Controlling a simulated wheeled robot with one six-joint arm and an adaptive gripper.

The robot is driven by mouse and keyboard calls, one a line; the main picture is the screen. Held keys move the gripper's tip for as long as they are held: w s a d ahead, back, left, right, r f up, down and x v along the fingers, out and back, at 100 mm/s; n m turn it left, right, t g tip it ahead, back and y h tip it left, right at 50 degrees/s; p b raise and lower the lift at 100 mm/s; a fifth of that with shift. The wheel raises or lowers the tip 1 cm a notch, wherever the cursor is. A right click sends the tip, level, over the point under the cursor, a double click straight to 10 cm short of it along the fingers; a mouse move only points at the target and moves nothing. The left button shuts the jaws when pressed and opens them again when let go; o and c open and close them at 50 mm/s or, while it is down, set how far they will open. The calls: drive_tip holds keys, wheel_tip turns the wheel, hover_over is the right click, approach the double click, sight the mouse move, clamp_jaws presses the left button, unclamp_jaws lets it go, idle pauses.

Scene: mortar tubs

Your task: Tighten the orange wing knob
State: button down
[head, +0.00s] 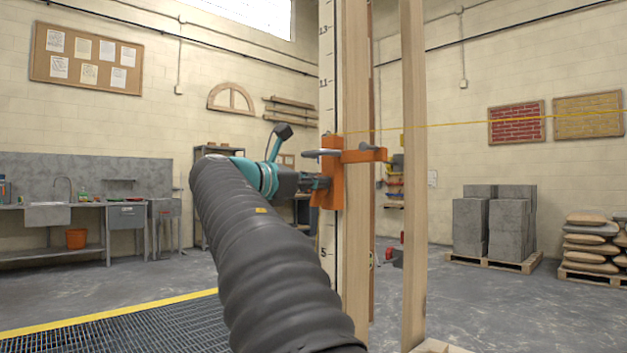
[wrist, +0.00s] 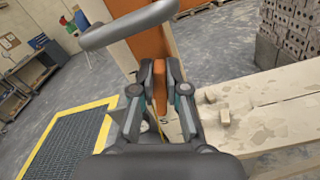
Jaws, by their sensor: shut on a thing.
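An orange slider bracket (head: 331,172) sits on a tall wooden post with a numbered scale (head: 329,80). My gripper (head: 322,183) is at the bracket's left side. In the wrist view my gripper (wrist: 159,92) is shut on the orange wing knob (wrist: 159,75), which stands upright between the two fingertips. The orange bracket body (wrist: 146,48) lies just beyond the knob. A grey rounded bar (wrist: 128,24) crosses in front of the bracket. In the head view the knob is mostly hidden by the fingers.
A second wooden post (head: 413,150) stands to the right. A taut yellow line (head: 480,122) runs right from the bracket. A floor grating (head: 150,325) lies at lower left. Rough blocks (wrist: 292,30) and a mortar-spotted plank surface (wrist: 265,115) are right of my gripper.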

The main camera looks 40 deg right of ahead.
drive_tip(key=m, duration=0.3)
drive_tip(key=shift+s+f+m+b, duration=0.2)
drive_tip(key=shift+s+m+b, duration=0.1)
drive_tip(key=shift+m, duration=0.1)
drive_tip(key=m, duration=0.2)
drive_tip(key=m+b, duration=0.1)
drive_tip(key=shift+s+f+m, duration=0.2)
drive_tip(key=shift+f+m, duration=0.05)
drive_tip(key=shift+m, duration=0.05)
drive_tip(key=shift+s+f+m+b, duration=0.15)
drive_tip(key=shift+m+b, duration=0.35)
drive_tip(key=shift+m, duration=0.6)
drive_tip(key=shift+w+f+m+b, duration=0.15)
drive_tip(key=shift+m+b, duration=0.4)
drive_tip(key=shift+m, duration=0.55)
drive_tip(key=shift+s+f+m+b, duration=0.1)
drive_tip(key=shift+f+m+b, duration=0.3)
drive_tip(key=shift+m, duration=0.7)
drive_tip(key=shift+r, duration=0.2)
drive_tip(key=c, duration=1.2)
unclamp_jaws()
drive_tip(key=a, duration=0.8)
drive_tip(key=s+a, duration=0.1)
drive_tip(key=a, duration=0.3)
